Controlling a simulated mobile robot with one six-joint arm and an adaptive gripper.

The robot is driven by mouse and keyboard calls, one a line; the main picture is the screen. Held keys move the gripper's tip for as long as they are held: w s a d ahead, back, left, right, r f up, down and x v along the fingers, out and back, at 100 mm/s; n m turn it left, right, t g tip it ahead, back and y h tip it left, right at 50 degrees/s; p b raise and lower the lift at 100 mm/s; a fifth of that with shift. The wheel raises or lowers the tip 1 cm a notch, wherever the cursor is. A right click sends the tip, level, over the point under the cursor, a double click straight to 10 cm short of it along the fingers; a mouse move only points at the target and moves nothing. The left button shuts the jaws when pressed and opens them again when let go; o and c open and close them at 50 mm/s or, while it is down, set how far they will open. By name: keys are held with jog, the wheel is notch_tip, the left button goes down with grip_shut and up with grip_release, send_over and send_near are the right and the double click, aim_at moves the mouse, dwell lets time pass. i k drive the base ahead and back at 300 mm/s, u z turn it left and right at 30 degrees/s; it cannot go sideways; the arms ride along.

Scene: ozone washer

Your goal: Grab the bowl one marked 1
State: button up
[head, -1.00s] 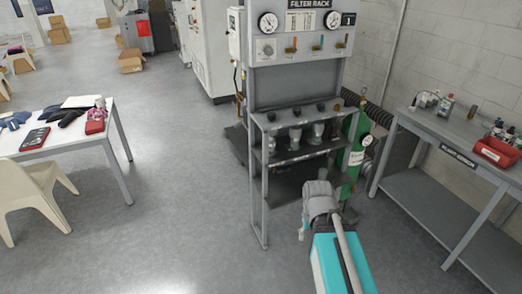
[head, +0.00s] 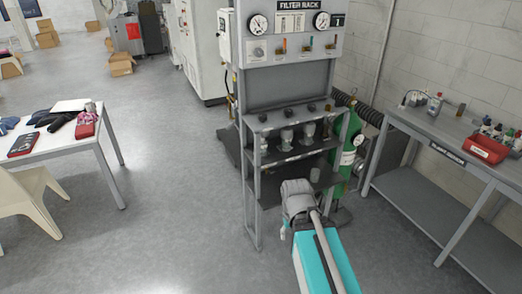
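The filter rack (head: 290,72) stands at the centre of the head view. Several small bowl-like clear or grey cups hang or stand in a row above its middle shelf, among them a middle cup (head: 308,132) and a left cup (head: 287,137). No number 1 is readable on any cup, so I cannot tell which is bowl one. My teal and grey arm reaches up from the bottom edge toward the rack's lower front. My gripper is not visible; the arm's grey joint seems to hide it.
A green gas cylinder (head: 347,150) stands at the rack's right side. A grey workbench (head: 420,130) with bottles and a red bin (head: 486,149) is at right. A white table (head: 75,148) and a chair (head: 30,205) are at left. The floor between is clear.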

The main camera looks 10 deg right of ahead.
aim_at(263, 146)
jog(key=u, duration=0.05)
jog(key=i, duration=0.95)
jog(key=z, duration=0.05)
